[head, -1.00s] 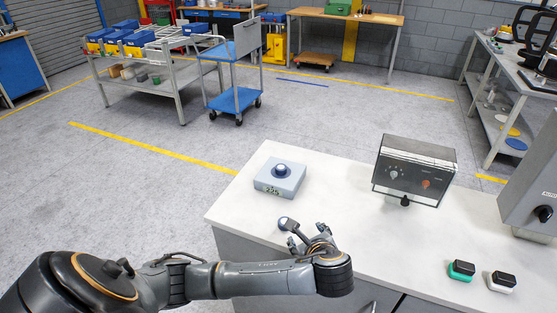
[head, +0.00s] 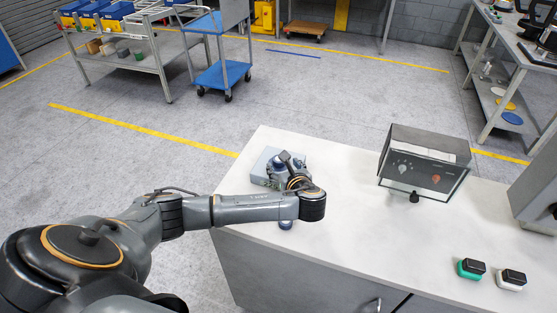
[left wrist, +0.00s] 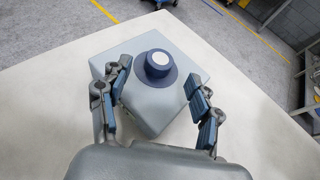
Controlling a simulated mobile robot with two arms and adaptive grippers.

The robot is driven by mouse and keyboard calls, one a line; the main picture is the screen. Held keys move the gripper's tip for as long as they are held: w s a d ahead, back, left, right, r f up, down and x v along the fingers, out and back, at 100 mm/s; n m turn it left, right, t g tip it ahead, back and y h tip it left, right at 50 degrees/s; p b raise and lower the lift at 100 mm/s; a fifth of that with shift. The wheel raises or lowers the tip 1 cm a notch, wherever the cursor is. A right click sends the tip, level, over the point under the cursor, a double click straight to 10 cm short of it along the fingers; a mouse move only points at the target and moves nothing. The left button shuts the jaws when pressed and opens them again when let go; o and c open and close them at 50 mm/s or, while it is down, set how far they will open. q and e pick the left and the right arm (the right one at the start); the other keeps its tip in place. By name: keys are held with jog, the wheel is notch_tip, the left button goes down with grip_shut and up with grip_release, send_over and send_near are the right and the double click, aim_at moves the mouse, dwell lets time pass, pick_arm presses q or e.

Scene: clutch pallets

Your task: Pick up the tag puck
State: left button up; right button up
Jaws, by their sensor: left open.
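A dark blue round puck with a pale top (left wrist: 158,63) stands upright on a light blue-grey box (left wrist: 150,108) in the left wrist view. The box (head: 262,162) sits near the bench's far left corner in the head view, partly covered by my gripper. My left gripper (left wrist: 157,78) is open, its fingers on either side of the puck and above the box. Both fingers look apart from the puck. In the head view the left gripper (head: 284,170) hides most of the puck. A second blue round piece (head: 286,225) lies near the bench edge, partly hidden by my arm. My right gripper is not in view.
The white bench top (head: 350,225) is clear in the middle. A clear-covered control box (head: 423,165) stands at its back right. A green-based button (head: 471,268) and a white-based button (head: 511,279) sit at the front right. A blue cart (head: 222,75) stands on the floor behind.

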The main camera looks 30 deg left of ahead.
aim_at(280, 162)
pick_arm(q)
jog(key=shift+w+a+p, duration=0.5)
jog(key=shift+w+a, duration=0.15)
jog(key=shift+a, duration=0.15)
jog(key=x, duration=0.2)
jog(key=shift+w+a+f, duration=0.1)
jog(key=shift+w+f, duration=0.05)
jog(key=shift+f, duration=0.2)
jog(key=c, duration=1.2)
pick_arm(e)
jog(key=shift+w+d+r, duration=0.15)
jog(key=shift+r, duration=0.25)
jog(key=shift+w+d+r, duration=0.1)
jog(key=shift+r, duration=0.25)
pick_arm(q)
jog(key=shift+r, duration=0.1)
